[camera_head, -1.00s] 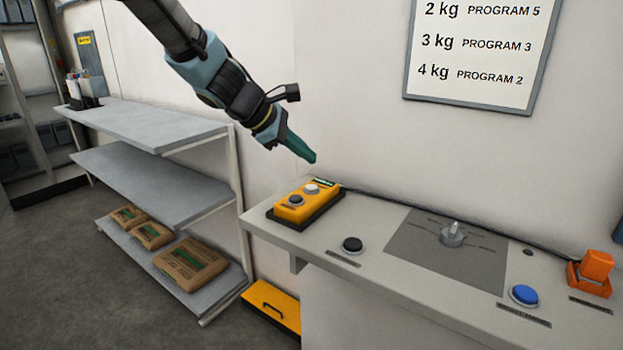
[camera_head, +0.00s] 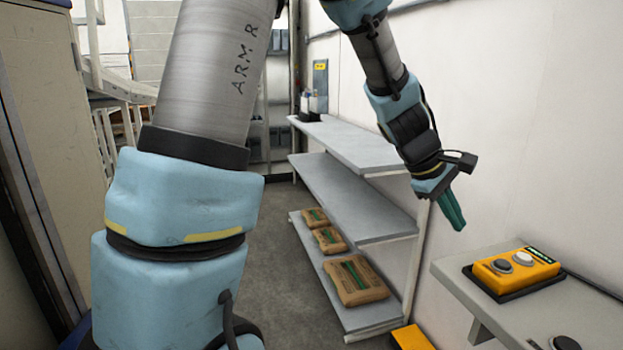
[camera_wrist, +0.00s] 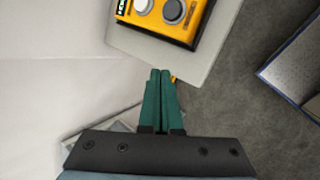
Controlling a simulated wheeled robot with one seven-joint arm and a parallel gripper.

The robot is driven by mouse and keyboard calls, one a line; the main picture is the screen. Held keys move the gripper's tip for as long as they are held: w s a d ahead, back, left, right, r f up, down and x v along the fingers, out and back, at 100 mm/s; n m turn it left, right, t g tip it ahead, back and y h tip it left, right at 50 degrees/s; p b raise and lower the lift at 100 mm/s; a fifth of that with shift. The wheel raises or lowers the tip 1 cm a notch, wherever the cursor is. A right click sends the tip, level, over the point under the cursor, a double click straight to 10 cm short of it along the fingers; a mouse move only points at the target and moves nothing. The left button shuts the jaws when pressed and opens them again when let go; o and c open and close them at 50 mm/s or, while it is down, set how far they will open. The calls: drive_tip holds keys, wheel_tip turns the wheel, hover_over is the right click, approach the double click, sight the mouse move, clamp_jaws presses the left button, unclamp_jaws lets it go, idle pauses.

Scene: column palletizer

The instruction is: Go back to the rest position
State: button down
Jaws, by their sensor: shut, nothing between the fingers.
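My gripper (camera_head: 456,227) hangs in the air with its green fingers together and nothing between them. It is to the left of and above the yellow button box (camera_head: 516,268), apart from it. In the wrist view, the closed fingertips (camera_wrist: 160,72) point toward the near edge of the grey counter, and the yellow button box (camera_wrist: 166,18) with its white and dark buttons lies beyond them. My upper arm fills the left middle of the head view.
The grey counter (camera_head: 470,262) stands at right, with a black button (camera_head: 564,342) at the bottom edge. A grey shelf rack (camera_head: 350,143) by the wall holds several brown sacks (camera_head: 355,280) on its lowest board. A yellow case (camera_head: 411,338) sits between them. Grey floor is open at centre.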

drive_tip(key=s+a+f+m+y, duration=0.1)
drive_tip(key=a+f+m+y, duration=0.2)
drive_tip(key=a, duration=1.5)
drive_tip(key=a+f+m+t+y, duration=0.1)
drive_tip(key=a+f+m+y, duration=0.2)
drive_tip(key=a, duration=1.5)
drive_tip(key=shift+s+a+t+y, duration=0.3)
drive_tip(key=shift+s, duration=0.1)
drive_tip(key=c, duration=1.5)
unclamp_jaws()
